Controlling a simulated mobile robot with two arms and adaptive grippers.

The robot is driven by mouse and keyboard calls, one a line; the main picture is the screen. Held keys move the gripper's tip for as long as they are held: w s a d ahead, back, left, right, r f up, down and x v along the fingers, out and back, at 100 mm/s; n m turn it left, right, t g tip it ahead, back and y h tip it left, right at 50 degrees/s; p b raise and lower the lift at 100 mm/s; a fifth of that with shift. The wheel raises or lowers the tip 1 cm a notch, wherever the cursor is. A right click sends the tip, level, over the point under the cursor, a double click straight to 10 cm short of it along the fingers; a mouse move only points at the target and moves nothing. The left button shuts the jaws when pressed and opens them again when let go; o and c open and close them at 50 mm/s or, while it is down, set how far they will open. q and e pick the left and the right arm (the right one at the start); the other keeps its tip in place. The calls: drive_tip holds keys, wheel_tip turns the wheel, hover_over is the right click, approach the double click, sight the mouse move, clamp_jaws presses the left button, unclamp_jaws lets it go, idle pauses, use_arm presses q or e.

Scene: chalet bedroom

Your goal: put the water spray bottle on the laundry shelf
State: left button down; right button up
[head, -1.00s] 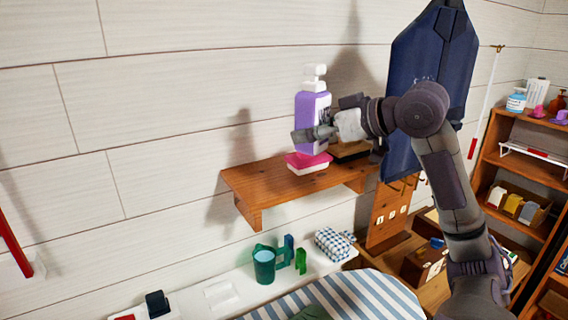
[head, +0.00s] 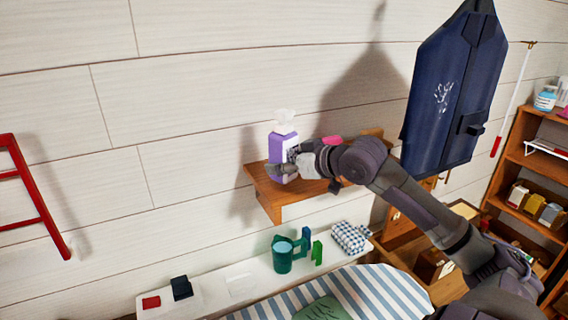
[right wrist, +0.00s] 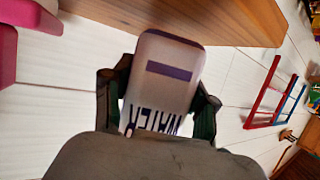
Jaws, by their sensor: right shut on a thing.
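The water spray bottle (head: 281,146) is purple with a white top. It stands about upright at the left end of the wooden wall shelf (head: 264,187); I cannot tell whether its base touches the board. My right gripper (head: 288,171) is shut on it from the right. In the right wrist view the bottle (right wrist: 163,68), with the lettering "WATER", is between the two fingers (right wrist: 160,105), and the shelf edge (right wrist: 215,18) is close by. My left gripper is not in view.
A pink thing (head: 332,140) is behind my right gripper on the shelf; it partly hides the shelf. A dark blue bag (head: 450,95) hangs at the right. Below are a teal mug (head: 283,258) and a checkered cloth bundle (head: 349,237). A red rack (head: 35,200) is on the left wall.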

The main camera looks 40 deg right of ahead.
drive_tip(key=shift+f, duration=0.45)
drive_tip(key=shift+f, duration=0.15)
drive_tip(key=o, duration=1.5)
drive_tip(key=shift+s+r, duration=0.2)
drive_tip(key=shift+s, duration=0.25)
drive_tip(key=b+v, duration=0.2)
drive_tip(key=v, duration=0.9)
drive_tip(key=shift+r+b, duration=0.1)
drive_tip(key=shift+b, duration=0.2)
drive_tip(key=shift+s, duration=0.1)
